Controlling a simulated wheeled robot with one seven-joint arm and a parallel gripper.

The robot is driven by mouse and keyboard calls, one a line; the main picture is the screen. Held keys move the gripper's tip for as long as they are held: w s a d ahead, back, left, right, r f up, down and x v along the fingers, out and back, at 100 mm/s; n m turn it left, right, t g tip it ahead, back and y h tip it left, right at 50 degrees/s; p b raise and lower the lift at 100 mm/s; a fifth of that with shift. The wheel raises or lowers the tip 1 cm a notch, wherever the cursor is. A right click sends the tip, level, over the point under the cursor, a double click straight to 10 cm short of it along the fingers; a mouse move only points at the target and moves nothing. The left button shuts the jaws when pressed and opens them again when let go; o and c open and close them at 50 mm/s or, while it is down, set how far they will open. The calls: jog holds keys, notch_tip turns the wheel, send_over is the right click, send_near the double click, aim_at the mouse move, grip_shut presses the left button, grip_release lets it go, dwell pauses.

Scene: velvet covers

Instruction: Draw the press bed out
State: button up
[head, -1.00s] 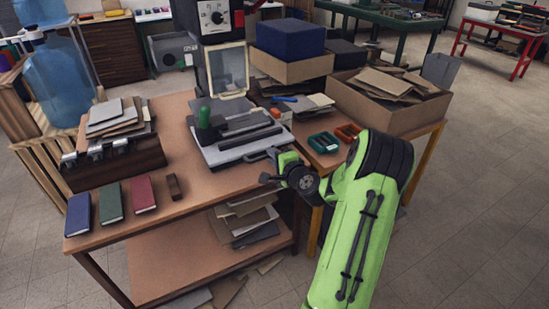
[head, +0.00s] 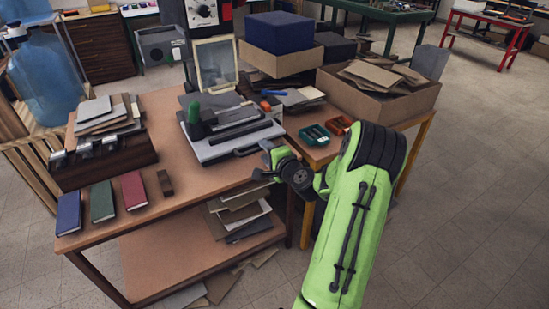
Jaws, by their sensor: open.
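The press bed (head: 222,138) is a grey plate with dark slabs on it and a green knob (head: 195,113) at its left. It lies on the brown bench below the press (head: 203,22), which has a dial. A dark handle bar (head: 258,146) runs along the bed's front right edge. My gripper (head: 260,161) is just in front of that handle, jaws open and apart. It seems empty. Whether a finger touches the handle is too small to tell.
Red, green and blue books (head: 103,202) lie at the bench's front left. Teal (head: 314,135) and orange trays (head: 338,125) and a box of boards (head: 375,90) stand on the side table to the right. Floor at the lower right is clear.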

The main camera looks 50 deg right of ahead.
jog(key=b+v, duration=0.2)
jog(key=v, duration=1.3)
jog(key=w+a+f+n+g+y, duration=0.1)
jog(key=w+a+n+g+y, duration=0.2)
jog(key=a, duration=0.4)
jog(key=w+a+f+n+y, duration=0.1)
jog(key=w+a+n+y, duration=0.15)
jog(key=a+n, duration=0.4)
jog(key=s+a+n+g, duration=0.5)
jog(key=a+n, duration=0.2)
jog(key=a, duration=0.5)
jog(key=s+a+r+n+g+h, duration=0.1)
jog(key=s+a+r+n, duration=0.15)
jog(key=s, duration=0.25)
jog(key=s+a+r+n, duration=0.1)
jog(key=s+r+n, duration=0.15)
jog(key=s, duration=0.35)
notch_tip(320, 180, up, 17)
jog(key=p, duration=1.6)
jog(key=shift+r, duration=0.2)
jog(key=shift+s+d, duration=0.1)
